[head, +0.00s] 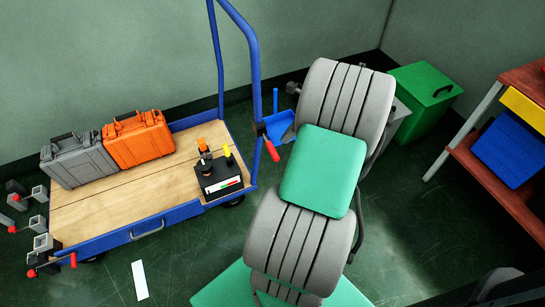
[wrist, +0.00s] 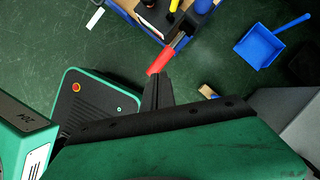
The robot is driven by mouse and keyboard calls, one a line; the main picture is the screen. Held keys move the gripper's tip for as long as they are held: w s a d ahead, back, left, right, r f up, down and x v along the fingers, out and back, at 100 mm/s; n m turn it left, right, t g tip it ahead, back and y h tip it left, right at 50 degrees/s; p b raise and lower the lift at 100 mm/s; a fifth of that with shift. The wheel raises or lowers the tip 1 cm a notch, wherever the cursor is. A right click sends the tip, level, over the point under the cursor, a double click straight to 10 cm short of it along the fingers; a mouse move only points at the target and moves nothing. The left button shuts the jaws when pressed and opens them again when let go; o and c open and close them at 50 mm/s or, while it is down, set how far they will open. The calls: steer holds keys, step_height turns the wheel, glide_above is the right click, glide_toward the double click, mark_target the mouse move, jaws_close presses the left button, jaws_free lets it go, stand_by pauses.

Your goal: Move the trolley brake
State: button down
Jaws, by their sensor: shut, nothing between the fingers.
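The trolley (head: 120,190) has a wooden deck and blue frame and stands at the left of the head view. A red-handled brake lever (head: 270,148) sticks out at its right end. In the wrist view this red lever (wrist: 161,61) hangs on a dark metal shank at the trolley's blue corner. My gripper (wrist: 156,78) has its black fingers shut and empty, with the tips right at the lever's lower end. I cannot tell whether they touch. In the head view my gripper is hidden behind my grey and green arm.
On the deck are a grey case (head: 80,160), an orange case (head: 138,138) and a black box (head: 220,178) with tools. A blue dustpan (wrist: 265,42) lies right of the lever. A green bin (head: 425,95) and a red shelf (head: 505,195) stand right. More red-tipped levers (head: 73,260) show left.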

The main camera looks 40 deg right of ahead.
steer(key=b+x, duration=0.6)
steer(key=b, duration=0.3)
steer(key=shift+w+a+f, duration=0.1)
steer(key=shift+f, duration=0.25)
steer(key=shift+w+a, duration=0.1)
steer(key=p, duration=0.7)
glide_toward(275, 150)
steer(key=shift+s+d+f, duration=0.1)
steer(key=shift+s+d, duration=0.35)
steer(key=shift+s, duration=0.15)
steer(key=shift+s+d+f, duration=0.1)
steer(key=shift+s+d, duration=0.3)
steer(key=shift+s, duration=0.25)
